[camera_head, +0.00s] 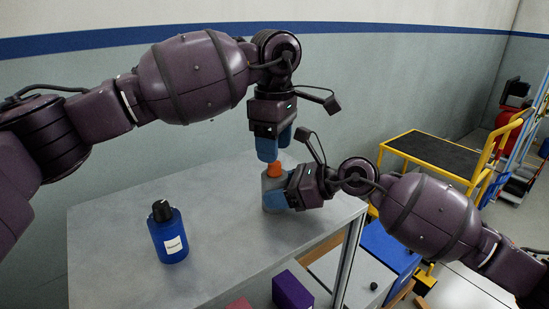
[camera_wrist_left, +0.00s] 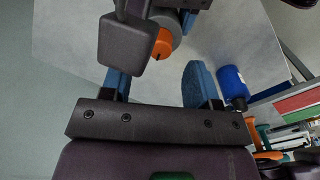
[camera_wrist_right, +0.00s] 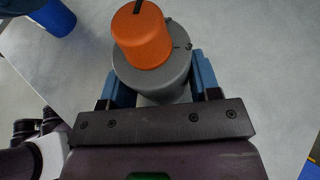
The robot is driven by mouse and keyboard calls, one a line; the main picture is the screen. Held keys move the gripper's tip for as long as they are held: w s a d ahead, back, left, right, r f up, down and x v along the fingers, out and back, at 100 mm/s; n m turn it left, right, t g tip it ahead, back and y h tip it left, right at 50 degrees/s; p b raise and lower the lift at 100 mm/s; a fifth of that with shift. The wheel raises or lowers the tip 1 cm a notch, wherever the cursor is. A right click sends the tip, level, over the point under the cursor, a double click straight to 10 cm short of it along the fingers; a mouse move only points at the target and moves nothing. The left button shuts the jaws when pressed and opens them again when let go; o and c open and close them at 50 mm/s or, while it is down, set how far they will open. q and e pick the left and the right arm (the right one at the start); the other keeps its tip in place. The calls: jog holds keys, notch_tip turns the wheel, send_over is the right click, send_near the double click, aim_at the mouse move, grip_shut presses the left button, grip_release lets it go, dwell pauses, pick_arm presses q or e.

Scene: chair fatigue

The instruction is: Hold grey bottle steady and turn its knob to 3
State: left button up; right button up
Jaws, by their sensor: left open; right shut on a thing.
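The grey bottle (camera_head: 268,183) stands upright near the right edge of the grey table. Its orange knob (camera_head: 275,168) is on top. My right gripper (camera_head: 277,199) is shut on the grey bottle's body; in the right wrist view the bottle (camera_wrist_right: 160,80) sits between the blue fingers, and the orange knob (camera_wrist_right: 142,35) shows a dark pointer mark at its top. My left gripper (camera_head: 275,147) is open and points down just above the knob. In the left wrist view the knob (camera_wrist_left: 162,43) is partly hidden by a dark part of mine.
A blue bottle (camera_head: 168,232) with a black cap and white label stands at the left on the grey table (camera_head: 110,215). A purple box (camera_head: 292,290) sits below the table's front edge. A yellow cart (camera_head: 432,150) stands behind on the right.

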pick_arm(q)
notch_tip(320, 180, up, 8)
dwell(0.4)
jog(key=shift+r, duration=0.1)
jog(key=shift+c, duration=0.2)
jog(key=n+t+h, duration=0.2)
jog(key=n+t, duration=0.2)
jog(key=n, duration=1.4)
send_near(275, 168)
jog(key=x, duration=0.4)
jog(key=w+x, duration=0.1)
jog(key=x, duration=0.4)
jog(key=shift+w+r, duration=0.1)
jog(key=shift+w, duration=0.05)
